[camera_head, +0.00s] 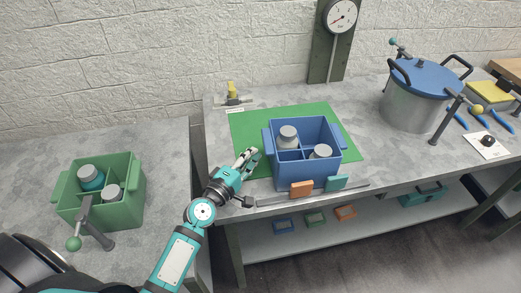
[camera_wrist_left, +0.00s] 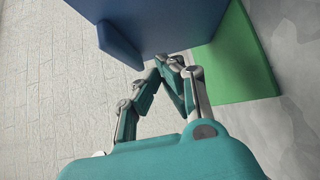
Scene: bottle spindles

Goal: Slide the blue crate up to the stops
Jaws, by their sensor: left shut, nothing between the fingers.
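The blue crate (camera_head: 288,179) stands on the green mat (camera_head: 247,119) near the front of the right table. It has dividers and holds two grey-lidded bottles (camera_head: 288,137). An orange block (camera_head: 301,188) and a teal block (camera_head: 336,183), apparently the stops, sit on a rail in front of it; I cannot tell whether they touch the crate. My left gripper (camera_head: 250,156) is shut and empty, just left of the crate. In the left wrist view, its closed fingertips (camera_wrist_left: 169,61) are close to the crate's blue wall (camera_wrist_left: 185,25); contact is unclear. My right gripper is out of view.
A green crate (camera_head: 124,211) with two bottles stands on the left table. A pot (camera_head: 415,105) with a blue lid stands at right, a gauge (camera_head: 340,17) at the back. A small yellow-topped fixture (camera_head: 233,92) is behind the mat.

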